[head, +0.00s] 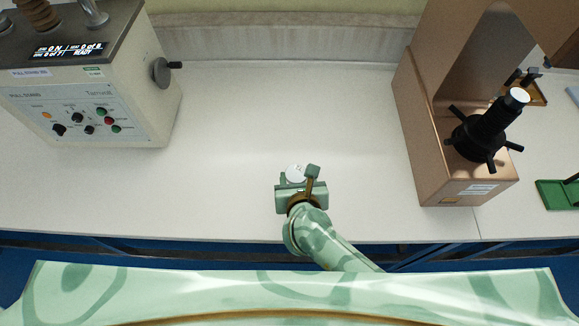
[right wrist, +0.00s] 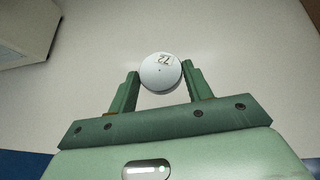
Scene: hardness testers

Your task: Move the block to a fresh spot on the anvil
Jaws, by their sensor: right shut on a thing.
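The block is a round white disc (head: 295,173) with a handwritten mark that looks like "72" and a small dark dot. My right gripper (head: 299,175) is shut on it, above the white bench near the front edge. In the right wrist view the disc (right wrist: 161,72) sits between the two green fingertips. The copper-coloured tester (head: 455,185) stands at the right. A black post with a pale round top (head: 517,97), which may be the anvil, rises from its spoked black wheel (head: 480,138), apart from my gripper. My left gripper is not in view.
The bench (head: 270,110) between the testers is clear. A green tray (head: 556,194) lies at the far right.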

